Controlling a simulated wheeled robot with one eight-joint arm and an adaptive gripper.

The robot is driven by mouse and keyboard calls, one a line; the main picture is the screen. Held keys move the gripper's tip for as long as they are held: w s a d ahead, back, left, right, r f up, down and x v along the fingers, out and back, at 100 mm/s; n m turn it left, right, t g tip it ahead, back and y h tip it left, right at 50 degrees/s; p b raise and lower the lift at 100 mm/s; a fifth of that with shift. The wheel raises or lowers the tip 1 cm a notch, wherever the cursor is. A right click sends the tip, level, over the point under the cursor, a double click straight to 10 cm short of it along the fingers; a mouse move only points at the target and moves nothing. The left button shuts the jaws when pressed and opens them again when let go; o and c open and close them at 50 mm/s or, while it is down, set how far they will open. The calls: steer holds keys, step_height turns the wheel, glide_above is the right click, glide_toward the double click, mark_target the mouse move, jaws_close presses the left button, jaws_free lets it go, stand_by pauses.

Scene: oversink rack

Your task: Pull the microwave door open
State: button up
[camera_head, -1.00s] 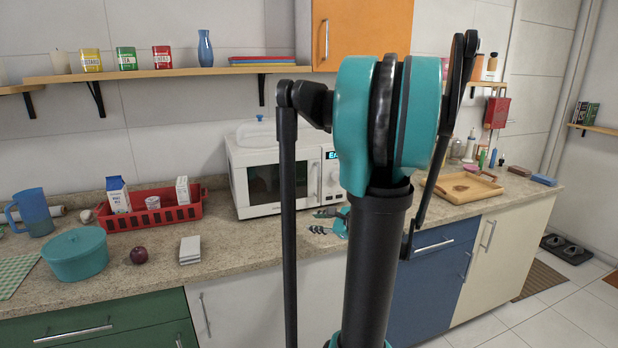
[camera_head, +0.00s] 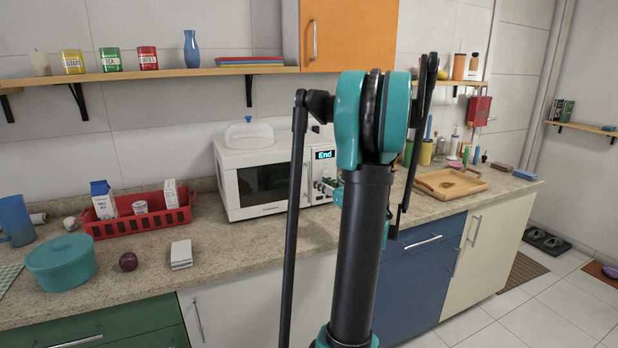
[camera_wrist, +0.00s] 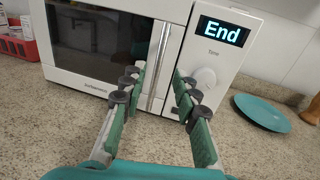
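The white microwave (camera_head: 232,160) stands on the counter against the wall, its door shut. It also shows close up in the wrist view (camera_wrist: 125,10), with a dark door window (camera_wrist: 95,38), a lit "End" display (camera_wrist: 221,31) and a dial (camera_wrist: 204,79). The upright silver door handle (camera_wrist: 158,68) is in front of my gripper (camera_wrist: 158,76). My gripper is open, with one finger on each side of the handle's lower part as seen from the wrist; I cannot tell whether either touches it. In the head view my arm hides part of the microwave and most of the gripper.
A red basket (camera_head: 112,229) with cartons, a teal pot (camera_head: 60,262), a dark round fruit (camera_head: 128,262) and a white stack (camera_head: 181,254) are left of the microwave. A teal plate (camera_wrist: 262,112) and wooden tray (camera_head: 432,187) are to the right.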

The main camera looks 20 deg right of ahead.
mark_target(309, 175)
steer(key=x, duration=0.8)
steer(key=shift+w, duration=0.2)
steer(key=shift+c, duration=0.6)
jaws_close()
